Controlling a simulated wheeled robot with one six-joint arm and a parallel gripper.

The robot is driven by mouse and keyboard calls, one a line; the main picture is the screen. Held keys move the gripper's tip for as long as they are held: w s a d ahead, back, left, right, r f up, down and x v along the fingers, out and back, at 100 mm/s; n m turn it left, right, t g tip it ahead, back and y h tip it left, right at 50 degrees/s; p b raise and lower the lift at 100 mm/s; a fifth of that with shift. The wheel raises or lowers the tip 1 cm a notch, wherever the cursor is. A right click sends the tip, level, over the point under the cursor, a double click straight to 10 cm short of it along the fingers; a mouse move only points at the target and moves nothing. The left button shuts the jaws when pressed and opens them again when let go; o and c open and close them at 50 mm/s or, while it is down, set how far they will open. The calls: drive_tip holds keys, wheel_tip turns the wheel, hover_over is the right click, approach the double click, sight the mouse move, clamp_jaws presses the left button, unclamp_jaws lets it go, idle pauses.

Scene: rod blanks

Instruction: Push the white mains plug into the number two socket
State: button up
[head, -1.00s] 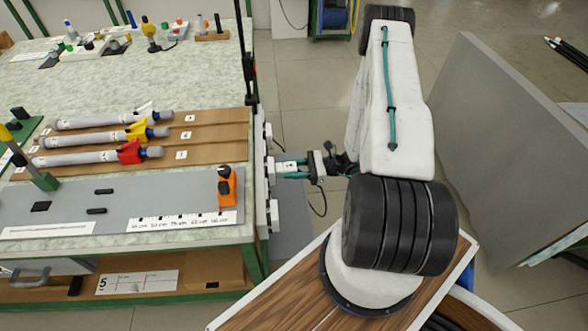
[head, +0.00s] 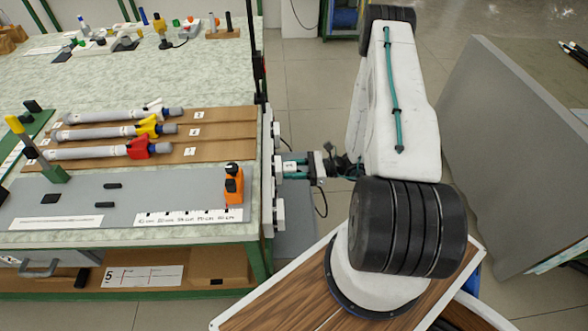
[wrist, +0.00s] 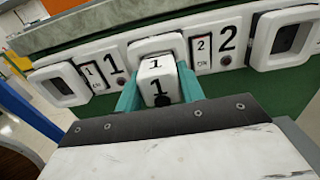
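The white mains plug (wrist: 161,84), marked 1 on its faces, sits between the teal fingers of my gripper (wrist: 158,92). My gripper is shut on it. The white socket strip (wrist: 135,52) runs across behind, with a socket on the left, one in the middle and one on the right. The plug is in line with the middle socket (wrist: 157,45), between the large labels 1 and 2, and hides most of it. In the head view my gripper (head: 300,168) holds the plug (head: 289,168) at the strip (head: 268,190) on the bench's right edge. I cannot tell whether the pins are in.
The right socket (wrist: 287,38) is empty, beside the 2 label. The left socket (wrist: 60,86) is also empty. A black cable (head: 322,206) hangs below my gripper. The bench (head: 190,92) carries several rods and an orange device (head: 233,188). A grey panel (head: 500,150) stands right of my arm.

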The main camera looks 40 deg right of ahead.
drive_tip(key=o, duration=0.4)
drive_tip(key=v, duration=0.7)
drive_tip(key=shift+s+d, duration=0.2)
drive_tip(key=shift+d, duration=0.15)
